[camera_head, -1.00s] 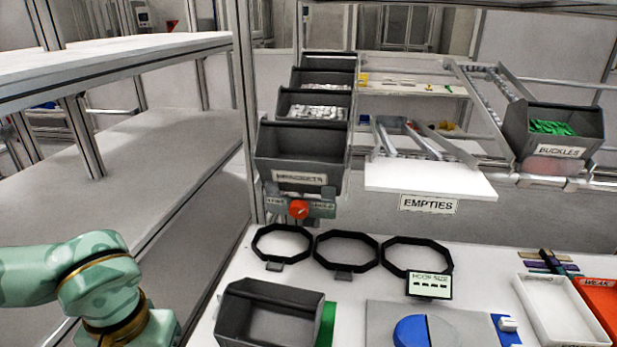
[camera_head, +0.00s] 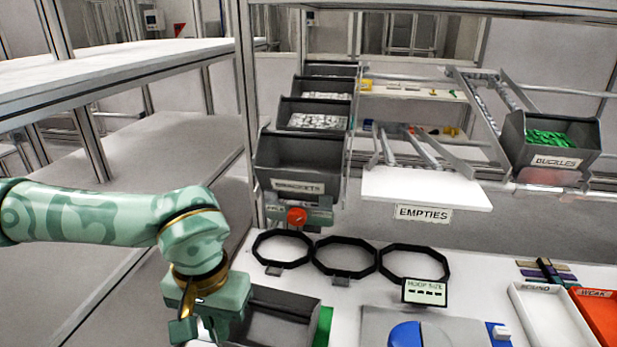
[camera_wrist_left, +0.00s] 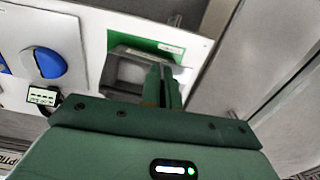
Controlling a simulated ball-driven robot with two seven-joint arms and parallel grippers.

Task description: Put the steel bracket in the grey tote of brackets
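The grey tote labelled BRACKETS (camera_head: 290,187) is the front one in a sloping row of grey totes on the rack. Its inside looks dark and I see no parts in it. My left gripper (camera_head: 193,334) points down at the left edge of the workbench, beside a second grey tote. In the left wrist view the two green fingers (camera_wrist_left: 163,84) are close together, with nothing visible between them. I cannot make out a single steel bracket in either view. My right gripper is not in view.
An orange knob (camera_head: 297,216) is below the BRACKETS tote. An EMPTIES shelf (camera_head: 425,187) is to its right.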

